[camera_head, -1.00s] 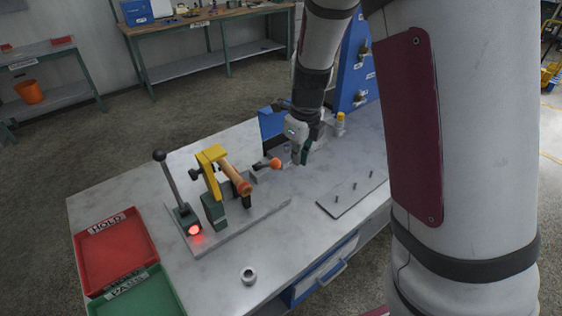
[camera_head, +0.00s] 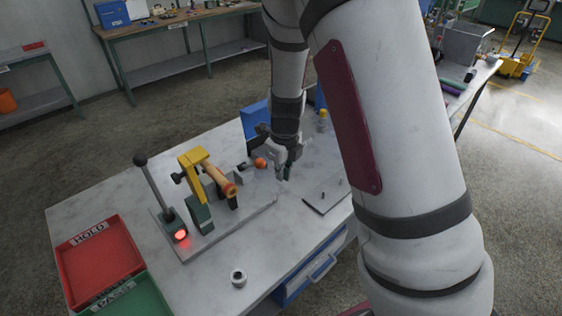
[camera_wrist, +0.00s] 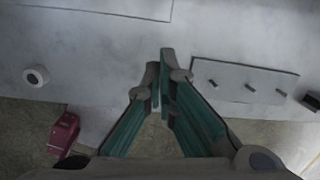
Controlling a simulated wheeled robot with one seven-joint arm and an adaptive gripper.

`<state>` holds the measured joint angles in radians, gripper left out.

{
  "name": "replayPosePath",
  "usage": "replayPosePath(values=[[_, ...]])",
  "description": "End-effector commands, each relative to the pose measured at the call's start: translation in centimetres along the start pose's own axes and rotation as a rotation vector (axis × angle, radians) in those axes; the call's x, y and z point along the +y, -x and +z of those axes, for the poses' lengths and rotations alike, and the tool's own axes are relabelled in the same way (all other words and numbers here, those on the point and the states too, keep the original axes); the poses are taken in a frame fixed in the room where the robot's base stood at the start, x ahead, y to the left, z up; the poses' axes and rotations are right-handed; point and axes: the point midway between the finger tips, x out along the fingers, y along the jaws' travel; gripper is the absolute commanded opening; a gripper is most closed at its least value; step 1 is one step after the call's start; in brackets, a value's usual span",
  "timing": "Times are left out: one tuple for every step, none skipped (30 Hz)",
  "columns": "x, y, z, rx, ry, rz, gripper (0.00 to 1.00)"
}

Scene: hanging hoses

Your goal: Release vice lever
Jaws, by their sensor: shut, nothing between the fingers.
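A grey base plate (camera_head: 213,238) on the bench carries the vice fixture. A yellow clamp (camera_head: 192,158) on a dark green post stands over a copper-coloured tube (camera_head: 215,178). Left of it, an upright lever with a black ball (camera_head: 141,160) rises from a block with a lit red lamp (camera_head: 181,234). An orange ball knob (camera_head: 260,162) on a dark rod lies right of the tube. I cannot tell which lever is the vice's. My gripper (camera_head: 286,173) is shut and empty, just right of the orange knob; its closed fingers (camera_wrist: 160,80) show in the wrist view.
A red tray (camera_head: 142,262) and a green tray (camera_head: 155,290) sit at the bench's left. A small grey ring (camera_head: 239,277) lies near the front edge. A plate with pegs (camera_head: 313,208) lies right of my gripper. A blue block (camera_head: 255,117) stands behind.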

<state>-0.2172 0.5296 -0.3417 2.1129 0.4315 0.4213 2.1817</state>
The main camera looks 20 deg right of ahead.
Motion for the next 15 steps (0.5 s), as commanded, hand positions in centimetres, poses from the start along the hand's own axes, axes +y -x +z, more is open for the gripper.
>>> replayPosePath(values=[[0.0,-1.1,-0.2,0.004,-0.003,0.002,0.00],[0.0,-1.7,-0.2,0.004,-0.002,0.002,0.00],[-0.1,-2.5,-0.2,0.004,-0.003,0.002,0.00],[0.0,-3.0,-0.2,0.003,-0.002,0.002,0.00],[0.0,-3.5,-0.2,0.004,-0.003,0.003,0.00],[0.0,-2.7,0.9,-0.003,0.003,-0.001,0.00],[0.0,-2.5,1.4,-0.004,0.004,-0.002,0.00],[0.1,-2.3,1.8,-0.003,0.003,-0.001,0.00],[0.1,-2.1,2.2,-0.003,0.003,-0.001,0.00],[0.0,-2.1,2.5,-0.002,0.002,-0.001,0.00],[0.0,-2.0,2.8,-0.002,0.002,0.000,0.00],[0.1,-1.9,3.0,-0.001,0.002,0.000,0.00],[0.1,-1.8,3.2,-0.001,0.002,0.000,0.00],[0.1,-1.8,3.4,-0.001,0.001,0.000,0.00],[0.0,-1.7,3.6,-0.001,0.000,0.000,0.00]])
